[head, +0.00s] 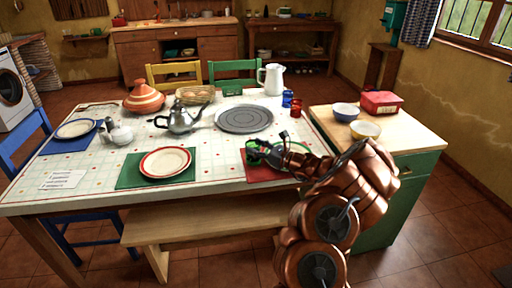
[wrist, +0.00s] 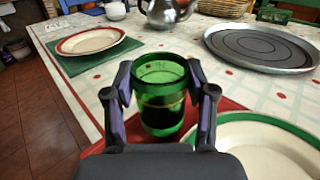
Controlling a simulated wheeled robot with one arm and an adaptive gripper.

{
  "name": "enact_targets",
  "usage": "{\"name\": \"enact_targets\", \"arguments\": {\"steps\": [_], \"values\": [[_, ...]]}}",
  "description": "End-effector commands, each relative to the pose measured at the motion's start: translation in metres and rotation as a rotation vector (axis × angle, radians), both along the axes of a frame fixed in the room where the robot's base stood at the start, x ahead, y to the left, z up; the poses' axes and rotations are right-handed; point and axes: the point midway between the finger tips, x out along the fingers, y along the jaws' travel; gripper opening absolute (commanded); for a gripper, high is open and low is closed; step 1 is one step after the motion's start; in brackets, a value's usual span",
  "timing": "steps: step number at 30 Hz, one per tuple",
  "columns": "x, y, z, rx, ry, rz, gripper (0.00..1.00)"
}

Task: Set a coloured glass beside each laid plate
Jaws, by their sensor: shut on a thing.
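My gripper (wrist: 160,88) is shut on a green glass (wrist: 160,112), one finger on each side. The glass is upright over the red mat (wrist: 110,128), left of a green-rimmed plate (wrist: 285,150) in the wrist view. I cannot tell whether its base touches the mat. In the head view my gripper (head: 268,150) hides much of that plate. A red-rimmed plate (head: 165,162) lies on a green mat (head: 128,178). A blue-rimmed plate (head: 75,129) lies on a blue mat (head: 58,146). Blue glasses (head: 287,98) and red glasses (head: 296,108) stand at the table's back right.
A round grey tray (head: 244,119), metal teapot (head: 180,118), tagine (head: 143,98), white jug (head: 272,79) and basket (head: 195,94) stand on the table. A small white pot (head: 121,135) is near the blue-rimmed plate. Bowls and a red tin (head: 381,103) sit on the green cabinet. A bench (head: 200,222) stands in front.

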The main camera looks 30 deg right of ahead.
Motion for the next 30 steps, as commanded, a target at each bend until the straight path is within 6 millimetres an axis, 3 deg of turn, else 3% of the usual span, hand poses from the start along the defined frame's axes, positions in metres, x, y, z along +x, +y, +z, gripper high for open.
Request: {"name": "enact_targets", "arguments": {"steps": [9, 10, 18, 30], "values": [[0.0001, 0.0001, -0.0054, 0.0, 0.0, 0.0, 0.1], [0.0001, 0.0001, -0.0051, 0.0, 0.0, 0.0, 0.58], [-0.0001, 0.0, -0.005, 0.0, 0.0, 0.0, 0.85], [-0.0046, -0.0026, -0.0051, 0.001, 0.0, -0.001, 0.85]]}}
